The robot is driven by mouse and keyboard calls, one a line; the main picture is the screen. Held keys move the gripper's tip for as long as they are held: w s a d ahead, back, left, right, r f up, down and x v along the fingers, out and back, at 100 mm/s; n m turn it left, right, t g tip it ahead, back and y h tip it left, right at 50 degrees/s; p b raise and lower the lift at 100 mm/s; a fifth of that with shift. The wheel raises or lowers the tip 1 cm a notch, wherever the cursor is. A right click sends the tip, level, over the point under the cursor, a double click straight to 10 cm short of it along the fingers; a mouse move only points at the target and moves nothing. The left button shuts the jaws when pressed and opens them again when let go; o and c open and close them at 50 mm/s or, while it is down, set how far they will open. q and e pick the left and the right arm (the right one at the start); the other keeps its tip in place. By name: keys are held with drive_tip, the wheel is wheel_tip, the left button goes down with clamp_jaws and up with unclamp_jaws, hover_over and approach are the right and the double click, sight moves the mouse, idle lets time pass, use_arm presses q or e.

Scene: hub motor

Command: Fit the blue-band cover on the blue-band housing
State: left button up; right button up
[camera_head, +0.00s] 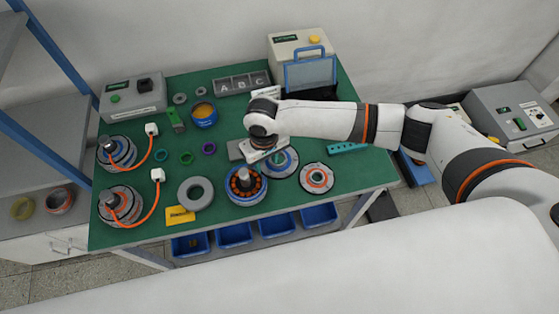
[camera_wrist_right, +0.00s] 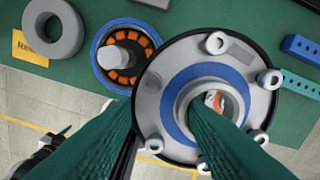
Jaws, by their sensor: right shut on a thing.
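The blue-band cover (camera_wrist_right: 167,104) is a grey disc with a blue ring, a central hole and several bolt lugs around its rim. In the head view the cover (camera_head: 283,165) is partly under the gripper, to the right of the blue-band housing (camera_head: 247,196). The housing is open, with orange coils and a central shaft, and it also shows in the wrist view (camera_wrist_right: 150,40), beside the cover.
An orange-band cover (camera_head: 316,178) lies right of the held cover. A grey ring (camera_head: 195,181) and a yellow card (camera_head: 180,216) lie left of the housing. Two wired motors (camera_head: 120,206) stand at the table's left.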

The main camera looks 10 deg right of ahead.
drive_tip(key=w+a+f+b, duration=0.1)
drive_tip(key=a+f+b, duration=0.2)
drive_tip(key=a+b, duration=0.4)
drive_tip(key=shift+w+a, duration=0.15)
drive_tip(key=shift+a, duration=1.35)
